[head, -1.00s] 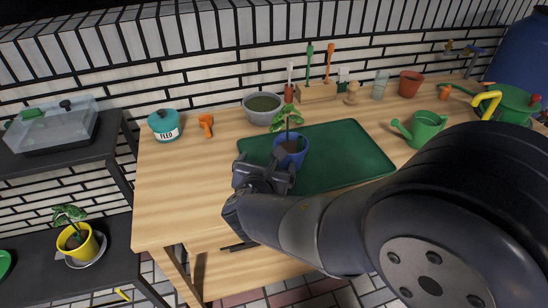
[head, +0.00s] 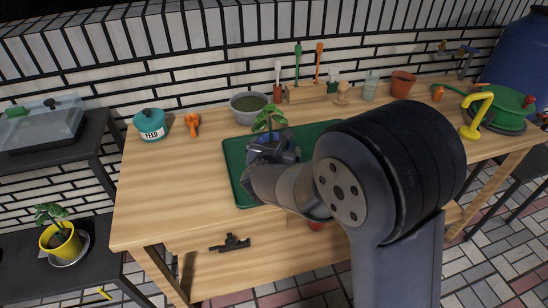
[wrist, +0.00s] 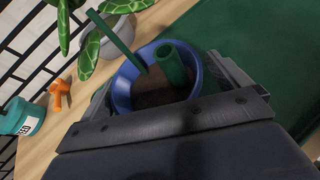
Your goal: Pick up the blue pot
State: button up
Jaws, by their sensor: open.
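The blue pot (head: 257,143) stands on the green mat (head: 236,163) on the wooden bench. In the head view my gripper covers most of it. Its plant (head: 268,118) has green leaves with pale veins. In the wrist view the pot's blue rim (wrist: 124,97) surrounds dark soil and thick green stems. My gripper (head: 275,149) is open at the pot. In the wrist view the gripper (wrist: 162,78) has a finger on each side of the pot. Whether the fingers touch it is hard to tell.
A grey bowl of soil (head: 249,108) stands just behind the pot. A teal FEED tin (head: 150,125) and an orange tool (head: 192,123) are at the left. A wooden tool holder (head: 305,93) and terracotta pot (head: 402,84) stand along the back. The front-left bench top is clear.

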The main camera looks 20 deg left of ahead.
jog(key=shift+c, duration=0.6)
jog(key=c, duration=1.1)
